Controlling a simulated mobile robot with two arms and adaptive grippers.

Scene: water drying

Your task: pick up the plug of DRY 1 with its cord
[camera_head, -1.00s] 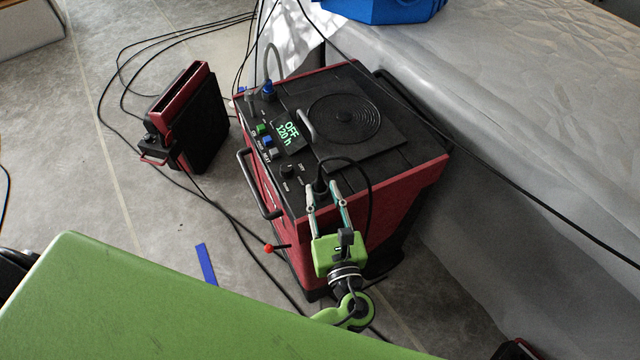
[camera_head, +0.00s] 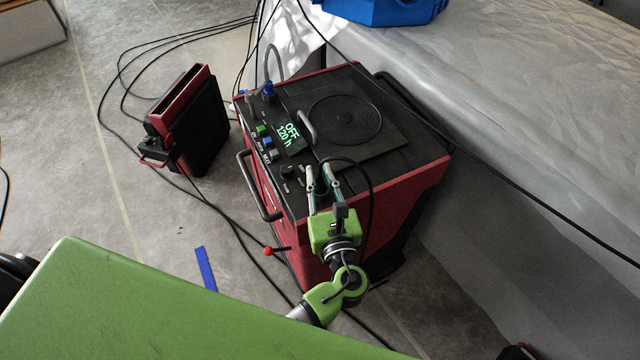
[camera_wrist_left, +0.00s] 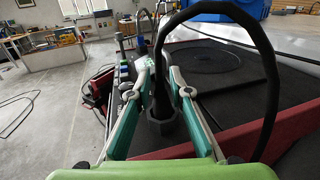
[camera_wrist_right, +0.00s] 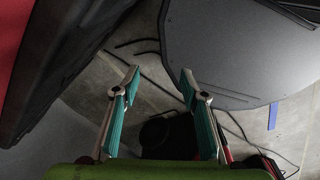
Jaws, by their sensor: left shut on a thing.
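The dryer DRY 1 (camera_head: 400,190) is a red and black box on the floor. Its display (camera_head: 287,132) reads "OFF 120 h". My left gripper (camera_head: 320,170) is at the front corner of its top. In the left wrist view the gripper's fingers (camera_wrist_left: 162,74) are shut on a black plug (camera_wrist_left: 162,118), one on each side. A black cord (camera_wrist_left: 272,75) rises from the plug and loops to the right; it also shows in the head view (camera_head: 371,185). I cannot tell whether the plug is seated or clear of the panel. My right gripper (camera_wrist_right: 159,74) is open and empty above the floor.
A smaller red and black unit (camera_head: 200,120) stands left of the dryer, with loose cables on the floor around it. A sheet-covered block (camera_head: 540,130) stands close on the right, with a cable across it. A blue strip (camera_head: 205,268) lies on the floor.

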